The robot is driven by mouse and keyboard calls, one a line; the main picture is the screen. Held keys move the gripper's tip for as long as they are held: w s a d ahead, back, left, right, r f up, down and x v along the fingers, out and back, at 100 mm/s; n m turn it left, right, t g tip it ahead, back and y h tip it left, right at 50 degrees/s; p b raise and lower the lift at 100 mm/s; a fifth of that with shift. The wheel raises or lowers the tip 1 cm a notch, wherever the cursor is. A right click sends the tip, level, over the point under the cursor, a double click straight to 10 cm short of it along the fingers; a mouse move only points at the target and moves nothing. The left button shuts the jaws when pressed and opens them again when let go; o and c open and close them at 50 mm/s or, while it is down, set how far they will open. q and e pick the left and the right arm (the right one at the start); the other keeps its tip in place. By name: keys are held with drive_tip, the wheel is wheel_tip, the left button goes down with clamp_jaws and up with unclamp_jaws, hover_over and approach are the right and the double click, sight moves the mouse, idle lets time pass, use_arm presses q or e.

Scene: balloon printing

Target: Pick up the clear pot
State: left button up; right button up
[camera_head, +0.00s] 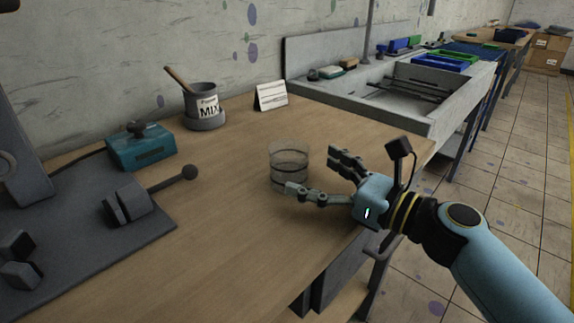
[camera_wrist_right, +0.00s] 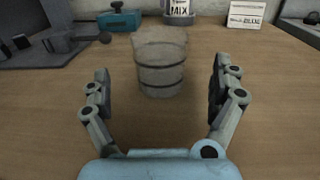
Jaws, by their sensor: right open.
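The clear pot (camera_head: 289,168) is a see-through cup with dark bands, upright on the wooden table. In the right wrist view the pot (camera_wrist_right: 159,65) stands just ahead of my fingers, roughly midway between them. My right gripper (camera_head: 312,178) is open and comes in from the right, low over the table. One finger overlaps the pot's lower edge in the head view. In the right wrist view my right gripper's fingers (camera_wrist_right: 160,88) are spread wide with nothing held; I cannot tell whether either touches the pot. My left gripper is not in view.
A grey MIX pot with a stick (camera_head: 203,107), a white card (camera_head: 271,96) and a teal box (camera_head: 141,148) stand behind. A dark press base with a ball-ended lever (camera_head: 128,204) is at left. A grey sink (camera_head: 433,112) adjoins the table (camera_head: 225,225).

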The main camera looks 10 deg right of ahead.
sight(303, 167)
drive_tip(key=x, duration=0.6)
drive_tip(key=c, duration=1.1)
drive_tip(key=shift+r, duration=0.1)
